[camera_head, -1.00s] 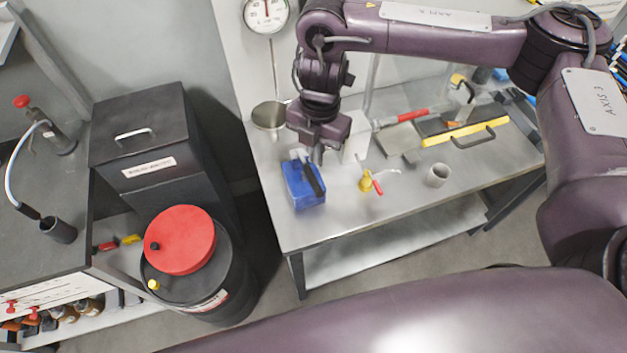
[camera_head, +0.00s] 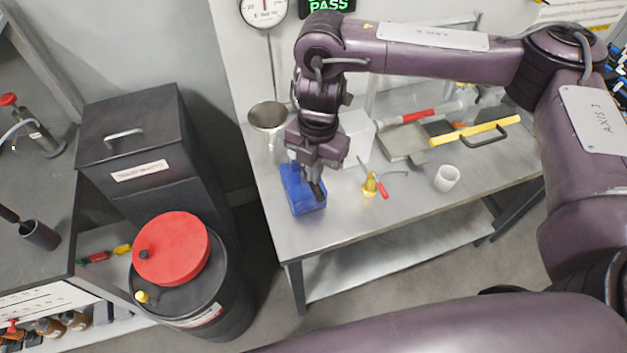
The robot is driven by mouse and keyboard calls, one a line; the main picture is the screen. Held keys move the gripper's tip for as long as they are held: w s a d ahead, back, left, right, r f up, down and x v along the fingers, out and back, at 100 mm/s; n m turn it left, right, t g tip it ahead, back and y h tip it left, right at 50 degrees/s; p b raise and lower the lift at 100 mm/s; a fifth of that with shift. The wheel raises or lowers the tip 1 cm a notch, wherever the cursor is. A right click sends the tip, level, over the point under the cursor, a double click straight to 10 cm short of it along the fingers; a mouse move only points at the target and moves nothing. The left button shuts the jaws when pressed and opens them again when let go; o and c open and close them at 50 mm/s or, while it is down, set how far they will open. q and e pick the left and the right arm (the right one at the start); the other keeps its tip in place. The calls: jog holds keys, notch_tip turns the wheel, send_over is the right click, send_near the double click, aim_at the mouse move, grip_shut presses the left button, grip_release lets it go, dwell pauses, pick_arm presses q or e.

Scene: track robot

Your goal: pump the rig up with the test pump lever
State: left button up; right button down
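A blue box-shaped unit (camera_head: 309,207), which looks like the test pump, stands at the left front of the metal bench. My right gripper (camera_head: 318,184) points down over it, and its fingers overlap the box in the view. A dark bar end shows at the fingers; it may be the pump lever, but I cannot tell it apart from the fingertips. Whether the fingers are shut on it is hidden. A round dial gauge (camera_head: 263,11) stands on a thin stem behind, cut by the top edge. A display (camera_head: 328,5) beside it reads PASS in green. My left gripper is out of view.
A yellow-and-red valve (camera_head: 371,186), a white cup (camera_head: 447,178), a metal pot (camera_head: 268,118) and a yellow-handled tool (camera_head: 475,131) are on the bench. A black drum with a red lid (camera_head: 171,249) stands left. The bench's front right is clear.

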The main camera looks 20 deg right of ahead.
notch_tip(320, 180, down, 3)
jog(key=shift+r+b, duration=0.15)
jog(key=shift+b, duration=0.75)
jog(key=shift+w+d+r+p, duration=0.25)
jog(key=shift+w+d+p, duration=0.15)
jog(key=shift+w+d, duration=0.2)
jog(key=shift+w+d+r+p, duration=0.25)
jog(key=shift+w+d+p, duration=0.15)
jog(key=shift+w+d, duration=0.15)
jog(key=shift+r, duration=0.1)
notch_tip(320, 180, up, 8)
jog(key=shift+w+d+f, duration=0.2)
jog(key=shift+d, duration=0.1)
jog(key=shift+f, duration=0.1)
